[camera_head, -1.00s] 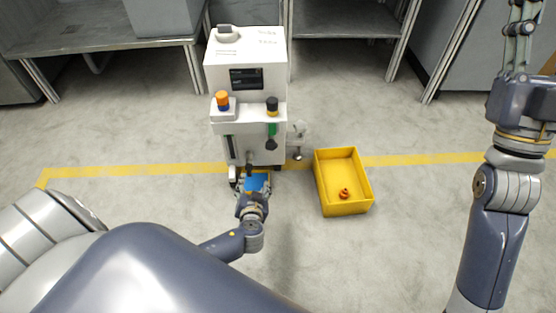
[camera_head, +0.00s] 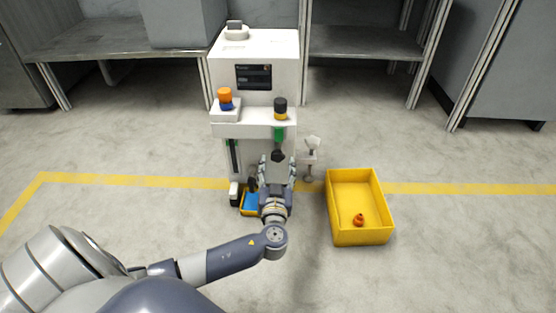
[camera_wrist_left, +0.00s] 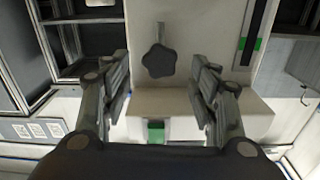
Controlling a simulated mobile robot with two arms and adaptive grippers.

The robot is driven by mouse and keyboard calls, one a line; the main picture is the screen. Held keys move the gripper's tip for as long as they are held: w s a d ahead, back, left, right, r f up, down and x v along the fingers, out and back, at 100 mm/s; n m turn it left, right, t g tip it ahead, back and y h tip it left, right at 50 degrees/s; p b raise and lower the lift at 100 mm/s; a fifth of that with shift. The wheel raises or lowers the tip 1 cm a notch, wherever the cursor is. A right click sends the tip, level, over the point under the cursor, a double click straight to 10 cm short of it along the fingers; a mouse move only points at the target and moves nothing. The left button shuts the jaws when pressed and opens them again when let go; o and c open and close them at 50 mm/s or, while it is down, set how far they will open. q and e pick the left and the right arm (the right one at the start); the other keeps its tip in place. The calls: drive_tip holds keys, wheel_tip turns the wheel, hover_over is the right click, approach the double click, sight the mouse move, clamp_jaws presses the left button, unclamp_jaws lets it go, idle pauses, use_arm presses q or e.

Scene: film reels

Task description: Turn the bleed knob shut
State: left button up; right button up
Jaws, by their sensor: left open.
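The bleed knob appears to be the dark, star-shaped knob on a short stem on the front of the white machine (camera_head: 255,55). It shows in the head view (camera_head: 278,155) just below a green mark, and in the left wrist view (camera_wrist_left: 158,60). My left gripper (camera_head: 278,164) is open in front of the machine, its fingers to either side of the knob in the picture. In the left wrist view a gap shows between the knob and each finger (camera_wrist_left: 159,75). I cannot tell how far the fingertips reach along it. My right gripper is out of view.
A yellow bin (camera_head: 340,236) with a small orange piece (camera_head: 358,219) stands right of the machine. A small blue-and-yellow tray (camera_head: 243,212) sits at its foot, left of my gripper. An orange-and-blue knob (camera_head: 225,98) and a black-and-yellow knob (camera_head: 280,108) top the ledge.

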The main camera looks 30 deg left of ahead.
sight(278, 158)
use_arm(q)
drive_tip(key=b+x, duration=0.1)
drive_tip(key=x, duration=0.3)
drive_tip(key=shift+w+f, duration=0.15)
drive_tip(key=shift+w+a+b, duration=0.35)
drive_tip(key=shift+w, duration=0.1)
drive_tip(key=c, duration=1.1)
